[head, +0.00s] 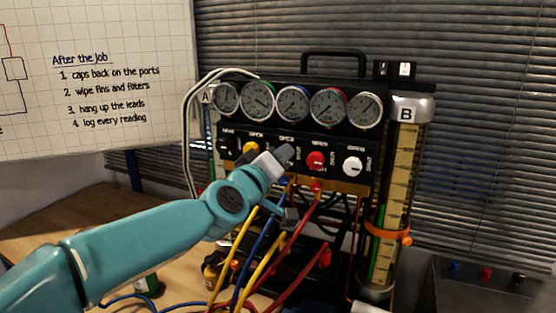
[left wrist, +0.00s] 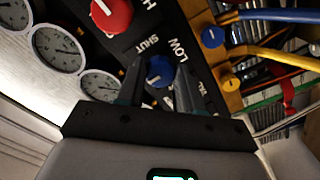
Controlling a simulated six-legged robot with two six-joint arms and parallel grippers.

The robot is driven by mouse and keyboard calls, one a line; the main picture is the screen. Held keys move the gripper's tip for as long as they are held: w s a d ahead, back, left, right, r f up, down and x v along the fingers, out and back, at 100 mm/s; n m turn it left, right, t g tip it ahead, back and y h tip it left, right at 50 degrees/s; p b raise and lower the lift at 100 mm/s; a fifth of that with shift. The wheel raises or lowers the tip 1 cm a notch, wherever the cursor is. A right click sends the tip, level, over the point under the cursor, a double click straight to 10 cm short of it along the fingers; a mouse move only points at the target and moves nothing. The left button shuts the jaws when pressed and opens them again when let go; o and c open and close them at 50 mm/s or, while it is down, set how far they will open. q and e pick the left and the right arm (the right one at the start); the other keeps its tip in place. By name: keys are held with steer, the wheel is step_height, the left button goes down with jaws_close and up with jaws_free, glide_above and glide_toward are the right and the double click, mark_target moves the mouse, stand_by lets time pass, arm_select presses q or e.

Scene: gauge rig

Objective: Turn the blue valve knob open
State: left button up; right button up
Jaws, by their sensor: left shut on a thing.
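The blue valve knob (left wrist: 160,71) sits on the black front panel and shows between my left gripper's fingers in the left wrist view. A small pale pointer mark is on its face, and SHUT and LOW are printed near it. My left gripper (left wrist: 160,88) is shut on the knob. In the head view my left gripper (head: 283,156) reaches the panel between the yellow and red knobs and hides the blue knob. My right gripper is not in view.
A yellow knob (head: 250,148), a red knob (head: 316,160) and a white knob (head: 352,166) flank the gripper. A row of gauges (head: 293,104) is above. Coloured hoses (head: 268,248) hang below. A clear column (head: 404,185) stands at right.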

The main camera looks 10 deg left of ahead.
arm_select(q)
steer(key=o, duration=1)
steer(key=shift+f, duration=0.15)
steer(key=shift+o, duration=0.2)
steer(key=shift+s, duration=0.1)
steer(key=s+a, duration=0.3)
steer(key=s, duration=1.3)
steer(key=shift+s+a, duration=0.1)
